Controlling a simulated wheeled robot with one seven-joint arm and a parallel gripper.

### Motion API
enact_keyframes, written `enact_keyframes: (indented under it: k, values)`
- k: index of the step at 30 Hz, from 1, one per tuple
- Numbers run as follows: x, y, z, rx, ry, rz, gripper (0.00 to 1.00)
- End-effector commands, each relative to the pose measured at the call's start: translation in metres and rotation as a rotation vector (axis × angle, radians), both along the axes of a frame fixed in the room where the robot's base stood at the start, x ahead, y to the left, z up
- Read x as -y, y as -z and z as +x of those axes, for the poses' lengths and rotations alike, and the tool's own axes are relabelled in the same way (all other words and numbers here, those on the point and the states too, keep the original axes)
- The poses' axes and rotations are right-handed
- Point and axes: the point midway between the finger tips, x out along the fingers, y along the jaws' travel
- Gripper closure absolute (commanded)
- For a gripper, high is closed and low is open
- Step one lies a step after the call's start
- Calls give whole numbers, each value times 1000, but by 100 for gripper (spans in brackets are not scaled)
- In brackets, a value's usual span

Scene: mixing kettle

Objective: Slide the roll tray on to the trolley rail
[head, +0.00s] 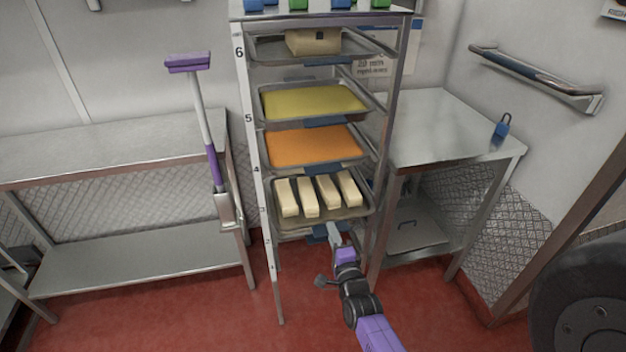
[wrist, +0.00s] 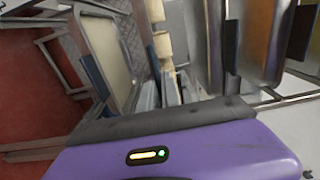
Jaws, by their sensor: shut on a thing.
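The roll tray (head: 352,214) is a metal tray with several cream rolls (head: 308,197) lying side by side on it. It is inside the trolley (head: 383,150), near the number 3 mark and below an orange-filled tray. A blue tab (head: 321,234) shows at its front edge. My gripper (head: 333,234) is at this front edge from below right, shut on the roll tray by its tab. In the wrist view the fingers (wrist: 160,95) reach in beside the rolls (wrist: 160,35). The rails under the tray are mostly hidden, so its seating cannot be told.
The orange tray (head: 315,147), a yellow tray (head: 313,102) and a tray with a block (head: 313,41) fill higher levels. A steel bench (head: 110,145) with a purple-headed tool (head: 188,63) stands left, another bench (head: 440,130) right. Red floor (head: 180,310) is clear in front.

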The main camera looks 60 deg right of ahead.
Motion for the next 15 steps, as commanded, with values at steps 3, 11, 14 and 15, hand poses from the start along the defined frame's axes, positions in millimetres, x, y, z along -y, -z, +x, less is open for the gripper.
enact_keyframes:
  k: [3,11,14,15]
  values:
    - [-3,-1,-3,2,0,-2,100]
    - [-4,-1,-3,2,0,-2,100]
    - [-4,-1,-3,2,0,-2,77]
    - [-4,-1,-3,2,0,-2,69]
